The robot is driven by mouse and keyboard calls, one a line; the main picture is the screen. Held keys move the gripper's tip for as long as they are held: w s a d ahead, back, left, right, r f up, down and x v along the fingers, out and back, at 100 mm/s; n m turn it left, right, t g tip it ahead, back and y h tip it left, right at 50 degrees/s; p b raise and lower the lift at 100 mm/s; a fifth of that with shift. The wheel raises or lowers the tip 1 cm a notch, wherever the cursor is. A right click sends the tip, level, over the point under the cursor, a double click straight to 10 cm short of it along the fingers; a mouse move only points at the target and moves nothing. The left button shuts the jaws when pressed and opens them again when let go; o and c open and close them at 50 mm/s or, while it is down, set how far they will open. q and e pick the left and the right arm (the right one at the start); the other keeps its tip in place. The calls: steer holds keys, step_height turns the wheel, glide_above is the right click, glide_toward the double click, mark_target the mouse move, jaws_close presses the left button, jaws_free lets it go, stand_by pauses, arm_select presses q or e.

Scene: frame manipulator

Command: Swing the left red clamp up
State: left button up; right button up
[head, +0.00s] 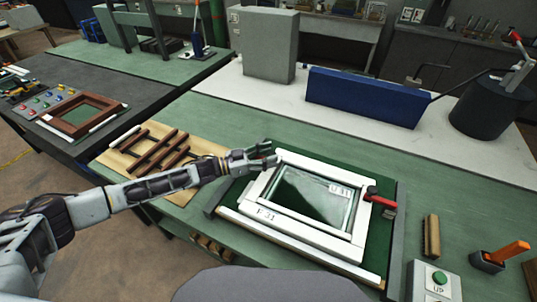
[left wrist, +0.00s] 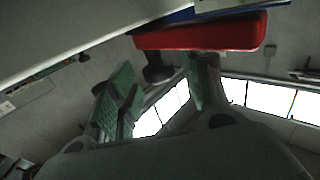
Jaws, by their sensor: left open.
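My left gripper (head: 262,158) is open at the left edge of the white frame (head: 256,226) in the head view. In the left wrist view a red clamp handle (left wrist: 200,34) lies across the top of the picture, just beyond the open fingers (left wrist: 165,82) with their green pads. It is not gripped, and I cannot tell whether a finger touches it. In the head view the left clamp is mostly hidden by my gripper. The right red clamp (head: 380,198) lies on the right side of the frame. My right gripper is not in view.
A glass pane (head: 313,194) lies in the frame on a green board. Left of it is a wooden panel with brown bars (head: 155,148). At right are a wooden block (head: 431,236), an orange-handled tool (head: 508,251) and an UP button box (head: 435,280). A blue block (head: 365,97) stands behind.

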arm_select(q)
steer(key=shift+w+d, duration=0.1)
steer(key=shift+d, duration=0.1)
jaws_close()
stand_by(0.4)
